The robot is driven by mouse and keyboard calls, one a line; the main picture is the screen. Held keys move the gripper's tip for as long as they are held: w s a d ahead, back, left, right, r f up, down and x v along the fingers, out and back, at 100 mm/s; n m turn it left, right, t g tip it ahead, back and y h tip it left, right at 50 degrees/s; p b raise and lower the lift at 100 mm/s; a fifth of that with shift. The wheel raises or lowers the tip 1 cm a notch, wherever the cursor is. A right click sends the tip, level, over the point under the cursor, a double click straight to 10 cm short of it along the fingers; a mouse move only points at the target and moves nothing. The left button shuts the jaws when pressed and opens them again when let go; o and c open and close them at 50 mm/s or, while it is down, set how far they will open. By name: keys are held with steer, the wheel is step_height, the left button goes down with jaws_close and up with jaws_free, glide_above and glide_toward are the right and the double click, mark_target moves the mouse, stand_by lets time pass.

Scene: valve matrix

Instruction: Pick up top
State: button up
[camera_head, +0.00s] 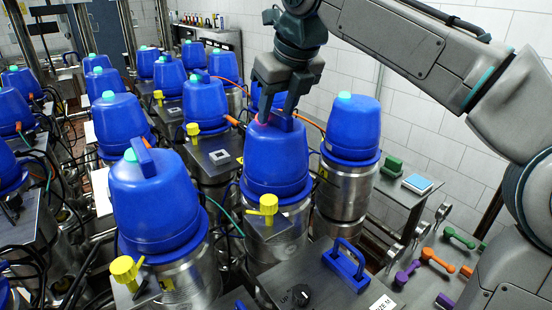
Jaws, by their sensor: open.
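A blue dome-shaped top (275,155) sits on a steel cylinder (290,213) in the middle of the view, with a raised blue handle on its crown. My gripper (278,108) points down at the crown of this top, with its fingers open beside the handle. The fingers partly hide the handle, and I cannot tell whether they touch it. A small red-pink spot shows on the crown by the left finger. The top is seated upright on its cylinder.
Similar blue tops stand close by, one at front left (155,200) and one at right (350,125). Yellow valve knobs (268,205) stick out nearby. A bench (320,275) with a blue handle is in front. A side table (440,265) holds colored wrench-like parts.

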jaws_close()
stand_by(1.4)
